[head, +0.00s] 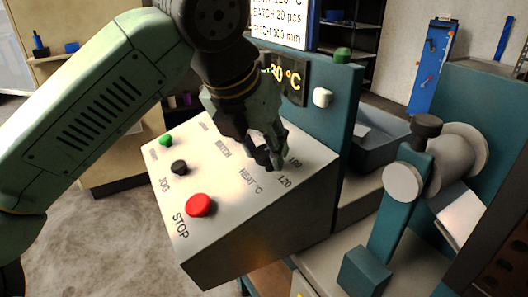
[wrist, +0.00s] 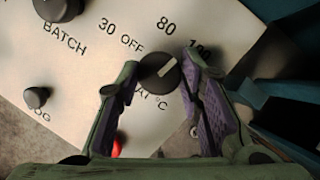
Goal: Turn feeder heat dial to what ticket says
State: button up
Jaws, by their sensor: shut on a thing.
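The heat dial (wrist: 158,73) is a black knob with a white pointer line, on the sloped white control panel. In the wrist view its pointer faces upper right, between the 80 and 100 marks. My gripper (head: 266,158) is shut on it, one finger on each side; in the head view the fingers hide the dial. The marks 100 and 120 show beside it there. The ticket screen (head: 280,22), cut off at the top, shows a 120 °C line, BATCH 20 pcs and PITCH 300 mm. The display (head: 290,80) below it is partly hidden by my wrist and ends in 30 °C.
The panel (head: 225,235) also carries a red STOP button (head: 199,205), a black jog knob (head: 179,167) and a green button (head: 166,140). The batch knob (wrist: 58,8) is near the dial. A teal roller stand (head: 395,215) stands at right.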

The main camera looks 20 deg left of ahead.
jog(key=m+h, duration=0.1)
jog(key=m, duration=0.3)
jog(key=shift+a+m+b, duration=0.1)
jog(key=shift+m+b, duration=0.25)
jog(key=shift+m, duration=0.05)
jog(key=m+h, duration=0.1)
jog(key=m, duration=0.2)
jog(key=shift+m, duration=0.4)
jog(key=m+h, duration=0.1)
jog(key=m, duration=0.2)
jog(key=shift+a+m, duration=0.15)
jog(key=shift+m, duration=0.15)
jog(key=shift+m+g+h, duration=0.4)
jog(key=shift+m+g, duration=0.1)
jog(key=shift+m, duration=1.5)
jog(key=shift+w, duration=0.1)
jog(key=o, duration=1.2)
jog(key=shift+c, duration=0.2)
